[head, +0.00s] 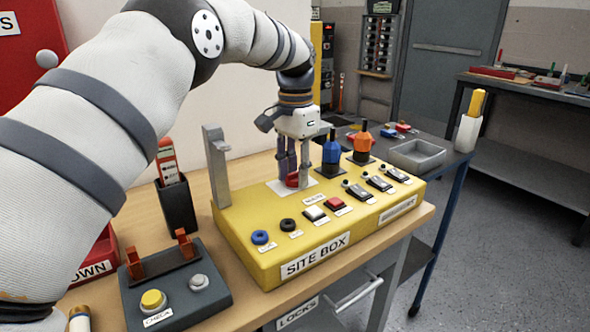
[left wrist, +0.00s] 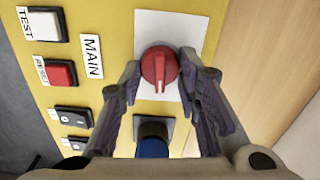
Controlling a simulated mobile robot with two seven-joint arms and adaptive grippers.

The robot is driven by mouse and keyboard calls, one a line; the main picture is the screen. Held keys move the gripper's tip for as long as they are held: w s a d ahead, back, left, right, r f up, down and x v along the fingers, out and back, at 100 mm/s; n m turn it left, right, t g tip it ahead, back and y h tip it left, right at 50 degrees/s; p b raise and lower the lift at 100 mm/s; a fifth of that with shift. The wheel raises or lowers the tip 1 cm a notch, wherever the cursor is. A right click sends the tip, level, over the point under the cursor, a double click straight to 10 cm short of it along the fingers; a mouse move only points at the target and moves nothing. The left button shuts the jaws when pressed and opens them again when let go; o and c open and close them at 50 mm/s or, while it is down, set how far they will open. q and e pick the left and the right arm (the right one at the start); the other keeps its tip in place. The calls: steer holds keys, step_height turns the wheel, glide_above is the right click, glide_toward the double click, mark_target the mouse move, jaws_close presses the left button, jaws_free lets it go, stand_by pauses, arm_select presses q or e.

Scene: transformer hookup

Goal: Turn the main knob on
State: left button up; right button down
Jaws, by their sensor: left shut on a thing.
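The main knob is a red rotary knob (left wrist: 159,67) on a white plate (left wrist: 200,30), beside the MAIN label (left wrist: 91,57) in the left wrist view. In the head view the knob (head: 292,180) shows low between my fingers, on top of the yellow site box (head: 240,220). My left gripper (head: 298,178) points down over it. In the left wrist view the fingers of my left gripper (left wrist: 160,80) stand on both sides of the knob and are shut on it. The knob's grip ridge runs up and down in that view. My right gripper is not in view.
Blue (head: 331,152) and orange (head: 361,145) connectors stand on the box right of my gripper. White (head: 314,213) and red (head: 335,203) buttons and several black switches line its front. A grey upright bracket (head: 216,165) stands at its left end. A check unit (head: 175,290) sits in front left.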

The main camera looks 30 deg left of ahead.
mark_target(296, 172)
arm_select(q)
steer(key=shift+m, duration=0.7)
steer(key=o, duration=1.1)
step_height(296, 172, up, 8)
steer(key=shift+f, duration=0.25)
steer(key=shift+f, duration=0.1)
